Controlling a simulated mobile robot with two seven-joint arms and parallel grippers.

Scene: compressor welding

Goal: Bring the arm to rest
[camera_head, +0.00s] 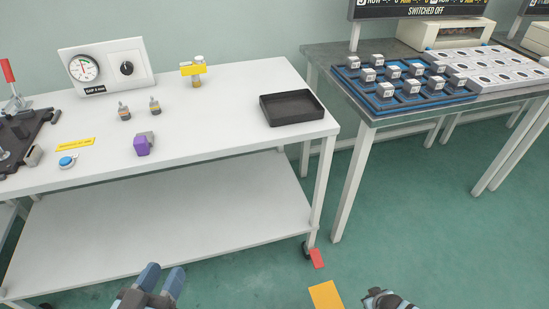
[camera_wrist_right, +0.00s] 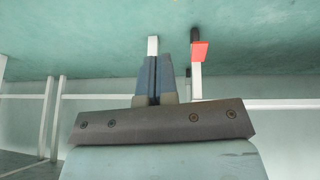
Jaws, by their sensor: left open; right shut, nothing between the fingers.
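My left gripper (camera_head: 162,275) shows at the bottom left of the head view. Its two blue-grey fingers stand apart with nothing between them, in front of the white table and clear of it. My right gripper (camera_wrist_right: 158,76) shows in the right wrist view with its two blue fingers together and nothing held. It is over the floor side, with table legs beyond it. In the head view only a grey part of my right arm shows at the bottom edge, and its fingers cannot be made out there.
The white table (camera_head: 225,120) holds a black tray (camera_head: 292,107), a gauge box (camera_head: 106,66), a purple-and-grey part (camera_head: 143,145) and small fittings. A metal table (camera_head: 340,75) at right bears a blue rack (camera_head: 385,103). Green floor (camera_head: 420,220) is open between them.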

